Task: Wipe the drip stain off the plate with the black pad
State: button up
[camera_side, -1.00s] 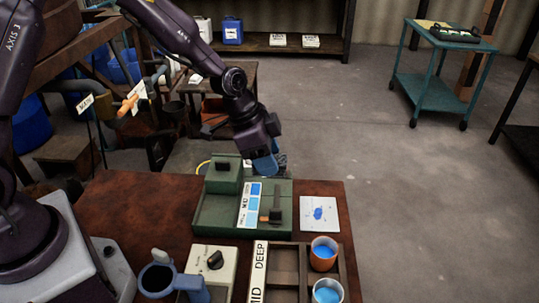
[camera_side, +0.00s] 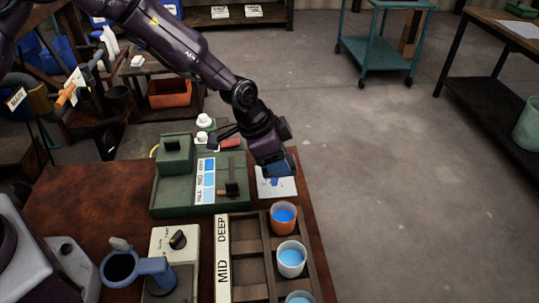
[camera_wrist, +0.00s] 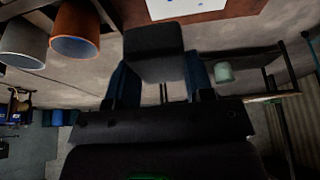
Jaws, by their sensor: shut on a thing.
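The white plate (camera_side: 285,188) lies at the table's right edge, right of the green tray, with a blue stain (camera_side: 272,183) on it. My gripper (camera_side: 276,168) is over the far left part of the plate and covers some of it. In the wrist view my gripper (camera_wrist: 161,75) is shut on the black pad (camera_wrist: 154,50), held between blue fingers. The plate (camera_wrist: 186,8) shows at the top of the wrist view, with small blue marks at its upper edge. I cannot tell whether the pad touches the plate.
A green tray (camera_side: 178,200) with a blue colour strip stands left of the plate. A wooden rack (camera_side: 250,293) in front holds an orange cup (camera_side: 283,218) and a white cup (camera_side: 291,260) of blue liquid. Open floor lies to the right.

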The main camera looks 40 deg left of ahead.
send_over(283, 193)
jog(key=s+a, duration=0.1)
jog(key=shift+a+f, duration=0.15)
jog(key=shift+f, duration=2.85)
jog(key=shift+w+a+f, duration=0.3)
jog(key=shift+w+f, duration=0.05)
jog(key=shift+f, duration=0.25)
jog(key=shift+c, duration=0.3)
jog(key=shift+w+a+f, duration=0.1)
jog(key=shift+w+a, duration=2.25)
jog(key=shift+a, duration=0.05)
jog(key=shift+s+d, duration=2.75)
jog(key=shift+r, duration=4.1)
